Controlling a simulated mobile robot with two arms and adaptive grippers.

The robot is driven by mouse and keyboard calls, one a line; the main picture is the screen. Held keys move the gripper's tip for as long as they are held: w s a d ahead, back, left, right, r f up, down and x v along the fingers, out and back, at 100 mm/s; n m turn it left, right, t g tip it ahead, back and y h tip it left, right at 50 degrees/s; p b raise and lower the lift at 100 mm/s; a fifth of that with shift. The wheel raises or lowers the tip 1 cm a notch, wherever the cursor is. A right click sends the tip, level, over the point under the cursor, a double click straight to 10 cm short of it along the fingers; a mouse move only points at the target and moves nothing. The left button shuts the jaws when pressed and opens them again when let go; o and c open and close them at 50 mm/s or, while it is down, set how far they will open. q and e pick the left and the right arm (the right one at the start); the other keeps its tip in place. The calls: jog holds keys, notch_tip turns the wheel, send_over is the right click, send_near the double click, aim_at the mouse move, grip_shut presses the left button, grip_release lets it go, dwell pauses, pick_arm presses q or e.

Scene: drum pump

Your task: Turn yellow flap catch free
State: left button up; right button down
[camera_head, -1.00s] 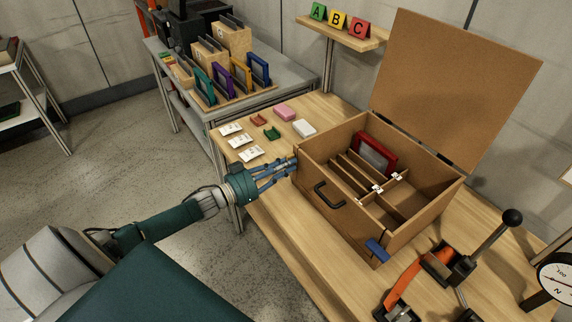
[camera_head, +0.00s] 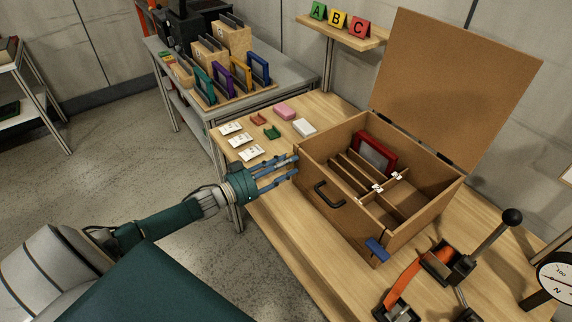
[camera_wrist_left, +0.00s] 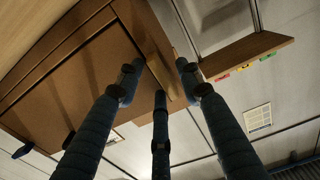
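The brown box (camera_head: 352,228) stands on the wooden table with its lid (camera_head: 455,80) raised. A blue catch (camera_head: 377,249) sits at its right front corner. My left gripper (camera_head: 293,167) is at the left front corner, its fingers apart and nothing visibly held. In the left wrist view its fingers (camera_wrist_left: 158,78) spread in front of the box edge, with a tan strip (camera_wrist_left: 160,68) between them. I cannot tell if that strip is the yellow catch; no clearly yellow catch shows, and the fingers cover part of that corner. My right gripper is not in view.
A black handle (camera_head: 329,196) sticks out of the box front. A red frame (camera_head: 376,152) stands inside. An orange strap and black lever device (camera_head: 450,265) is at the right. Small cards and blocks (camera_head: 250,154) lie left of the box.

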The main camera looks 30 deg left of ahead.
pick_arm(q)
jog(key=v, duration=1.2)
jog(key=shift+f, duration=0.1)
jog(key=s+f+n+g+y, duration=0.15)
jog(key=s+f, duration=0.25)
jog(key=f, duration=0.6)
jog(key=s+a+f+n+g+y, duration=0.1)
jog(key=s+f+g+y, duration=0.3)
jog(key=f, duration=0.7)
jog(key=s+f+n+g+y, duration=0.15)
jog(key=s+f, duration=0.35)
jog(key=f, duration=0.5)
jog(key=s+d+f+g, duration=0.3)
jog(key=s+d+f, duration=0.3)
jog(key=s, duration=0.3)
jog(key=s+d+f+m+g, duration=0.1)
jog(key=s+d+f+g, duration=0.1)
jog(key=s+d+f, duration=0.4)
jog(key=s+d+f+m+g, duration=0.1)
jog(key=s+d+f+g, duration=0.2)
jog(key=s, duration=1)
jog(key=d+f, duration=0.3)
jog(key=d, duration=0.1)
jog(key=shift+s+g, duration=0.25)
jog(key=shift+g, duration=0.05)
jog(key=shift+f, duration=0.1)
